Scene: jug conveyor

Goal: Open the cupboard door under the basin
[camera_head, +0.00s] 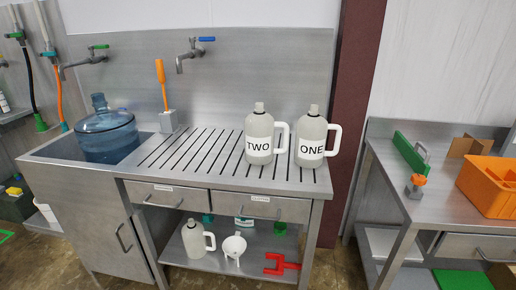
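The cupboard door (91,237) is a grey metal panel under the basin (62,152) at the left of the sink unit. It looks shut. Its handle (124,237) is an upright metal bar near the door's right edge. A large blue water bottle (107,135) stands in the basin. My gripper is not in view, so its state and its distance from the handle do not show.
Jugs marked TWO (258,143) and ONE (311,146) stand on the slatted drainboard (180,158). Drawers (262,206) and a lower shelf (226,258) lie right of the cupboard. A side bench (433,208) with an orange crate (488,186) stands at right. Floor shows in front.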

